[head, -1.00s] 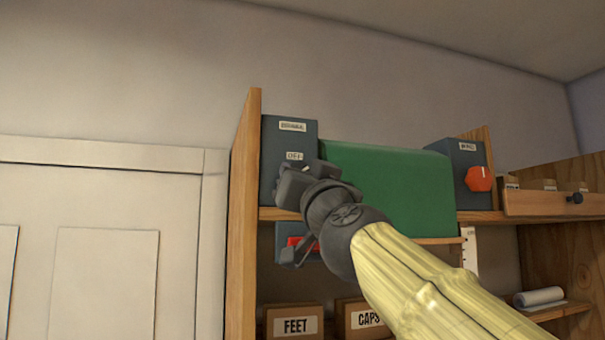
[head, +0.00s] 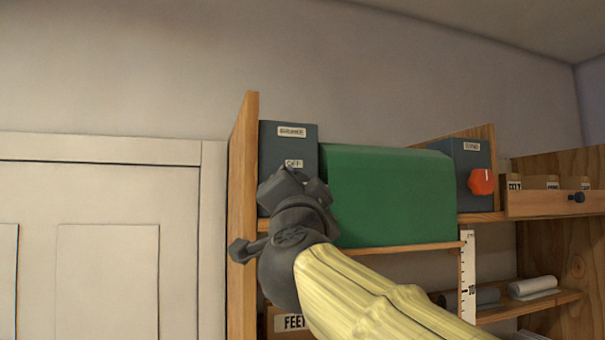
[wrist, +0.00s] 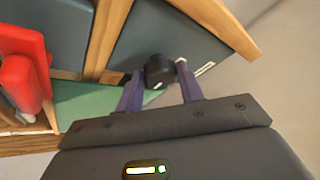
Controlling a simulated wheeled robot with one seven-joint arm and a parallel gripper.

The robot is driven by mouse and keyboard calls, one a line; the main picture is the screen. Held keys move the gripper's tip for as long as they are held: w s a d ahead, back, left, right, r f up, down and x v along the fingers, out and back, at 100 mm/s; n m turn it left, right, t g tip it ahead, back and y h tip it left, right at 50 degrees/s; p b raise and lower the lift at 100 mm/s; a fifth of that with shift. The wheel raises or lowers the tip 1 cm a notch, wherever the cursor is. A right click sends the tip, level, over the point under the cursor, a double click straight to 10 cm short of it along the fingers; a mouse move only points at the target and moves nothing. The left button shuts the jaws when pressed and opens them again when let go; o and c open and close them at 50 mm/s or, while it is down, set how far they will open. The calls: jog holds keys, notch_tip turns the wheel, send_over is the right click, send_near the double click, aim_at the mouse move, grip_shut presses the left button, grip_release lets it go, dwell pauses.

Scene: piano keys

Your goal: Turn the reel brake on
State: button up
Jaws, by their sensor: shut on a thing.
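My gripper (head: 290,180) is at the front of the dark blue-grey box (head: 288,136) on the upper shelf at left, and covers its lower part. This box has a small upper label that I cannot read surely and a label reading OFF. In the wrist view, the two fingers (wrist: 160,88) are shut on a black knob (wrist: 158,70) on the front of that box. The knob is hidden in the head view. No label reading reel brake is legible.
A green box (head: 388,195) stands right of the dark box. Beyond it is another dark box (head: 467,155) with a red knob (head: 482,181). A wooden side panel (head: 242,180) rises close to my gripper's left. A FEET box (head: 290,322) sits below.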

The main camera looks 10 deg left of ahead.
jog(key=shift+m+h, duration=0.3)
jog(key=shift+m, duration=0.1)
jog(key=o, duration=1)
jog(key=shift+f, duration=0.1)
